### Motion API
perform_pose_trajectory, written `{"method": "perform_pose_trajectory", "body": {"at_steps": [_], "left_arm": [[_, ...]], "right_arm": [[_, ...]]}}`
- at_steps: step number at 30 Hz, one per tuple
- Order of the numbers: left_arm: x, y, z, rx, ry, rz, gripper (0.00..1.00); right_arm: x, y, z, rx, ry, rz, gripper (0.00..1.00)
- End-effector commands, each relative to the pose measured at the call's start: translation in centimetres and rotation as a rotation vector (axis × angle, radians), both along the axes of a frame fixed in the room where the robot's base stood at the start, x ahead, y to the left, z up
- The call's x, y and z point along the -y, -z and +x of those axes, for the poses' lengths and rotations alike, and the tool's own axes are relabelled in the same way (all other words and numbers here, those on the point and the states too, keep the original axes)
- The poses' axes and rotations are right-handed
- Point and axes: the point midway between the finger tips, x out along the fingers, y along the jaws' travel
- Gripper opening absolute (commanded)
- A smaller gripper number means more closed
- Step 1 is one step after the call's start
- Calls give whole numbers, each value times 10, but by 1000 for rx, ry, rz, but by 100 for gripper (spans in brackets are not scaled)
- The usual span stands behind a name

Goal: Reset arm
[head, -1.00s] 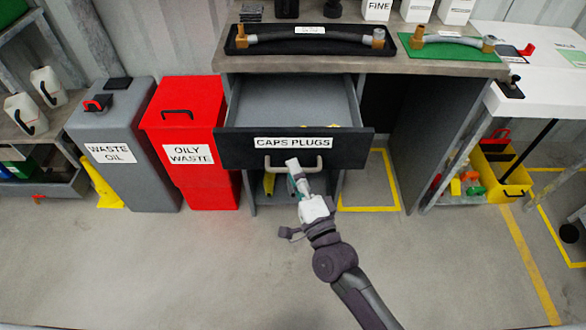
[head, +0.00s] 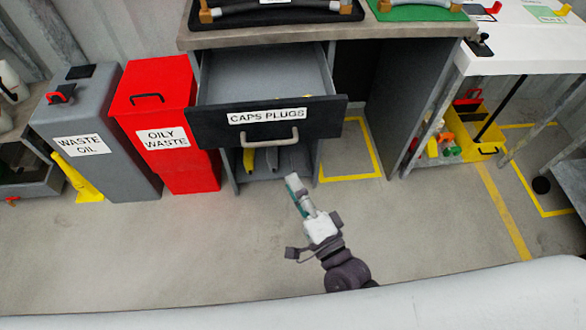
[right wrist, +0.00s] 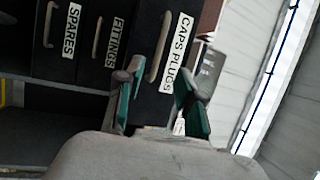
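My right gripper (head: 293,182) is in front of and below the open CAPS PLUGS drawer (head: 218,131) in the head view. It is clear of the drawer's handle (head: 269,139). In the right wrist view my right gripper (right wrist: 157,88) has its two green-padded fingers apart with nothing held between them. The CAPS PLUGS drawer front (right wrist: 165,75) shows beyond the fingers there, with its handle beside the label. The drawer stands pulled out, and its inside is mostly bare grey in the head view. My left gripper is not in view.
A red oily waste bin (head: 163,125) and a grey waste oil bin (head: 95,135) stand left of the drawer. A yellow crate (head: 478,130) sits under the white table (head: 520,50) at right. The floor in front is clear.

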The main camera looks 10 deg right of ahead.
Motion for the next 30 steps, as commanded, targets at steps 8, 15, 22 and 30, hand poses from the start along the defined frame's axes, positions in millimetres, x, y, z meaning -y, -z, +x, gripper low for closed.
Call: {"method": "perform_pose_trajectory", "body": {"at_steps": [8,15,22,30], "left_arm": [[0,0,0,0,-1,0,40],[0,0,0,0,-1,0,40],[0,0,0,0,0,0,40],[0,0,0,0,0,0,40]], "right_arm": [[0,4,1,-5,0,-15,37],[10,108,0,-140,-42,-455,37],[63,267,-51,-404,-236,-1073,37],[129,371,-144,-662,-553,-1480,37]]}}
